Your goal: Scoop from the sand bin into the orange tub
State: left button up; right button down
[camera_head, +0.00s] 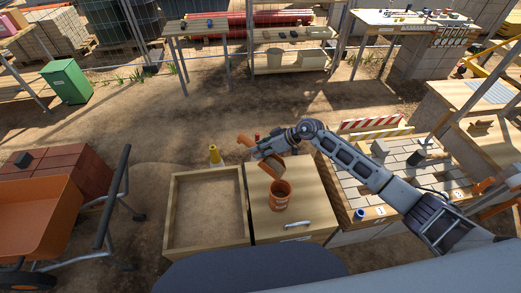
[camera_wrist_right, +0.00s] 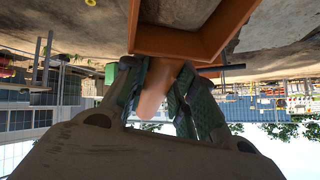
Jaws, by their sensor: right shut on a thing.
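The sand bin (camera_head: 170,212) is a shallow wooden box with flat brown sand inside, left of centre in the head view. The orange tub (camera_head: 280,196) stands upright on a wooden cabinet top just right of the bin. My right gripper (camera_head: 261,150) is above the far side of that cabinet, behind the tub. It is shut on the handle of an orange scoop (camera_head: 274,169). In the right wrist view, the green fingers (camera_wrist_right: 158,95) close around the handle, with the scoop's walls (camera_wrist_right: 228,28) beyond. Whether sand is in the scoop I cannot tell. My left gripper is out of view.
An orange wheelbarrow (camera_head: 38,218) stands left of the bin, by red bricks (camera_head: 85,172). A block-topped bench (camera_head: 350,188) with a blue-capped item (camera_head: 359,214) stands at the right. The cabinet top around the tub is mostly clear.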

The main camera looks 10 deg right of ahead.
jog(key=shift+d+r+m, duration=0.1)
jog(key=shift+m, duration=0.2)
jog(key=shift+s+d+t, duration=0.1)
jog(key=shift+t, duration=0.2)
dwell(0.4)
